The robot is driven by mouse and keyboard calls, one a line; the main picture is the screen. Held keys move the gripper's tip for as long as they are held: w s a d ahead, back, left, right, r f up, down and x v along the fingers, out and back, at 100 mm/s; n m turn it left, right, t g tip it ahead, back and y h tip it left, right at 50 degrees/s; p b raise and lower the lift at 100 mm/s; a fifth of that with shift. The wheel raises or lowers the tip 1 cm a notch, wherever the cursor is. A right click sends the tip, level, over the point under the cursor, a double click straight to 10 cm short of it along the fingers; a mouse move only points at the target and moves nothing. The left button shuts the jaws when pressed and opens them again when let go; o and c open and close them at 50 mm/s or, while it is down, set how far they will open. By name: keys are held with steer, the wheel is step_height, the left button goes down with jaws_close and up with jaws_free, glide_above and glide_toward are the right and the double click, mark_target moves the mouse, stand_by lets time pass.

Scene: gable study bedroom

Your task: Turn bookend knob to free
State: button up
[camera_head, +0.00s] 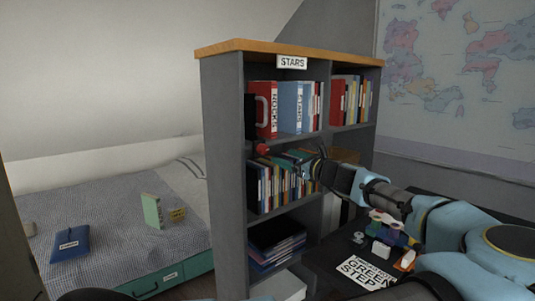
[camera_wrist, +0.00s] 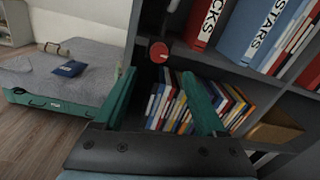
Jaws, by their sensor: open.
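In the wrist view the knob (camera_wrist: 158,52) is just beyond and between the spread green fingers. A dark upright, seemingly the bookend (camera_head: 251,117), stands left of the red book; I cannot tell how the knob joins it. My gripper (camera_head: 317,160) is open and empty in front of the bookcase, right of the knob in the head view; its fingers (camera_wrist: 158,78) are apart from the knob. The knob's turn position is too small to read.
The grey bookcase (camera_head: 224,170) holds a red book (camera_head: 267,112), a blue book (camera_head: 290,105) and a lower row of books (camera_wrist: 180,106). A bed (camera_head: 110,195) is at left. A dark desk (camera_head: 330,250) with small objects lies below my arm.

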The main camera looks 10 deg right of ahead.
mark_target(265, 150)
steer(key=p+x, duration=0.2)
steer(key=x, duration=0.7)
steer(key=shift+w+a, duration=0.15)
steer(key=shift+w, duration=0.05)
jaws_close()
